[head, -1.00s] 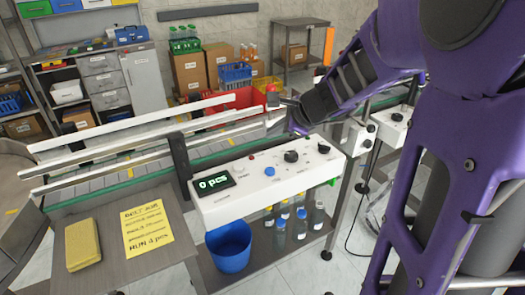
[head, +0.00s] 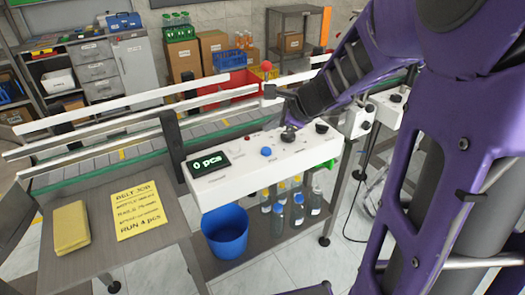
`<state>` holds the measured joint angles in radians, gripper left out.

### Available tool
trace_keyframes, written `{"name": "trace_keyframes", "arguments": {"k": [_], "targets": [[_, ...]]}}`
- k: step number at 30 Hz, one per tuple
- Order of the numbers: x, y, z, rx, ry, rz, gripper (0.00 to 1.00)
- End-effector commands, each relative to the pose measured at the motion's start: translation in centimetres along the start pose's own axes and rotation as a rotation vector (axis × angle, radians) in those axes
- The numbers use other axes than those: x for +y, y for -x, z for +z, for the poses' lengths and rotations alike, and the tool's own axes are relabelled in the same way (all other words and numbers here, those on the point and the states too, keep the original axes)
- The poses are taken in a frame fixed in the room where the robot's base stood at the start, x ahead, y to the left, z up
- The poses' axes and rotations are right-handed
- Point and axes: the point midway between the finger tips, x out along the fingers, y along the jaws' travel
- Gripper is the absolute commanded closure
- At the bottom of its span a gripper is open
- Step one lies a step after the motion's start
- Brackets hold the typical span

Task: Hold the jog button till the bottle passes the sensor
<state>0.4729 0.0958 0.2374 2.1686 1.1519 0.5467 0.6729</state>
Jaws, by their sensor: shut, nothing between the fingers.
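The white control panel (head: 243,172) has a display (head: 208,163) reading "0 pcs", a blue button (head: 266,152), a dark round control (head: 288,138) and a black knob (head: 321,127). I cannot read which control is the jog button. My gripper (head: 289,128) is shut and empty, pointing down right over the dark control between the blue button and the black knob. I cannot tell whether it touches it. The conveyor belt (head: 97,174) runs behind the panel; I see no bottle on its visible part. A red ball-topped part (head: 266,66) stands by the rail; I cannot tell if it is the sensor.
Several bottles (head: 298,213) and a blue bucket (head: 225,232) stand on the shelf below the panel. A yellow note (head: 139,210) and a yellow sponge-like block (head: 70,227) lie on the side table. White guide rails (head: 130,106) run above the belt.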

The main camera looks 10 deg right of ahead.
Motion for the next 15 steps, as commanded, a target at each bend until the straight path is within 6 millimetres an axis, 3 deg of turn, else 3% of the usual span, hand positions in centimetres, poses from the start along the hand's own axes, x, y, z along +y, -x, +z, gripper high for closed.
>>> {"name": "trace_keyframes", "arguments": {"k": [1,6,15], "targets": [[0.8,-1.1,-0.8,0.0,-0.001,0.001,1.0],[1.9,-2.6,-1.9,0.0,0.001,0.0,1.0],[2.3,-3.1,-2.2,0.0,0.001,0.0,1.0]]}}
